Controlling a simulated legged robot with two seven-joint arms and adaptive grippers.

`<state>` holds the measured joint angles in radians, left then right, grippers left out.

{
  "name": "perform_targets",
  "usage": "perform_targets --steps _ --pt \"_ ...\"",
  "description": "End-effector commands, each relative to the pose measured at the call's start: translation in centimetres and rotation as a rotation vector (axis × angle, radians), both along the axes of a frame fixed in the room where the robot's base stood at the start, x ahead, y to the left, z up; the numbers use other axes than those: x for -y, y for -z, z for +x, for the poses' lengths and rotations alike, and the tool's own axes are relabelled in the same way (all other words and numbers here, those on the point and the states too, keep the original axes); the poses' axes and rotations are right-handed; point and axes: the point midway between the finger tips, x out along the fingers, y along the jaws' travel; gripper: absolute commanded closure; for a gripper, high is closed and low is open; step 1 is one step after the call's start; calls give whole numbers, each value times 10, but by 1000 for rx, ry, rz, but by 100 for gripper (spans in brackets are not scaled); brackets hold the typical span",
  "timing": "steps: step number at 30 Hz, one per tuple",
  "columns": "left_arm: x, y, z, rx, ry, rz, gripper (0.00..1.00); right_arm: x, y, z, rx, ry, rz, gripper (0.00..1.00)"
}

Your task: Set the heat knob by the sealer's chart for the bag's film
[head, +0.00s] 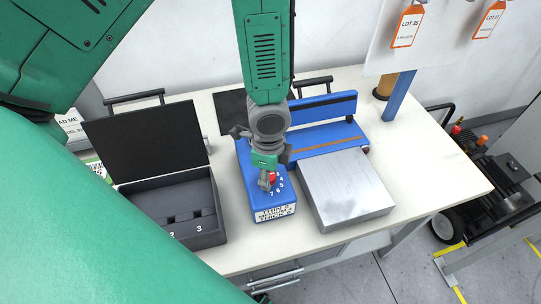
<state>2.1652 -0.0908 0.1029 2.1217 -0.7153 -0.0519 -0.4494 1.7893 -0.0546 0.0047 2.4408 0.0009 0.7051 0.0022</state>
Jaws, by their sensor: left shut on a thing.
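The blue sealer (247,184) stands mid-table, with a raised blue bar (325,106) behind its right part. A red heat knob (273,177) sits on its top, with printed numbers around its near right side; 4 to 7 can be made out. My left gripper (267,182) points down from above and is shut on the knob, hiding much of it and any pointer mark. A white chart (274,214) is on the sealer's front; its small lettering cannot be read surely. I cannot make out the bag or its film. My right gripper is not in view.
An open dark case (196,238) with numbered slots stands left of the sealer. A metal-topped block (346,188) stands to its right. A blue post (398,96) and hanging orange tags (407,27) are at the back right. The table's right end (440,178) is clear.

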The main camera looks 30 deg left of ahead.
Motion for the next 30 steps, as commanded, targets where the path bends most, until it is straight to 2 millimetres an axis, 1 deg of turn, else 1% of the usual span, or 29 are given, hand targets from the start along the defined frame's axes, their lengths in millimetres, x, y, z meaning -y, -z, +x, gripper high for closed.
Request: perform_targets --steps 1,6,7,8,9,17,20,23,26,30 --pt "-2 -2 3 6 -3 4 96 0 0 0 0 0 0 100" --pt "-2 -2 3 6 -4 4 96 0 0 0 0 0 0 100" --pt "-2 -2 3 6 -4 4 64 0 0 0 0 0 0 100" --pt "-2 -2 3 6 -4 4 53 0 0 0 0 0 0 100" --pt "-2 -2 3 6 -4 3 47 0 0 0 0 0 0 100" --pt "-1 -1 2 3 -3 2 47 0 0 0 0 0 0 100" --pt "-1 -4 2 4 -4 2 47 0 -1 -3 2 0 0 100" --pt "0 -16 3 5 -5 0 47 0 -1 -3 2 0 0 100" --pt "0 -35 3 8 -5 -1 47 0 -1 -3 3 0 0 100" --pt "-1 -66 3 8 -6 -2 47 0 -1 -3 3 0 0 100"
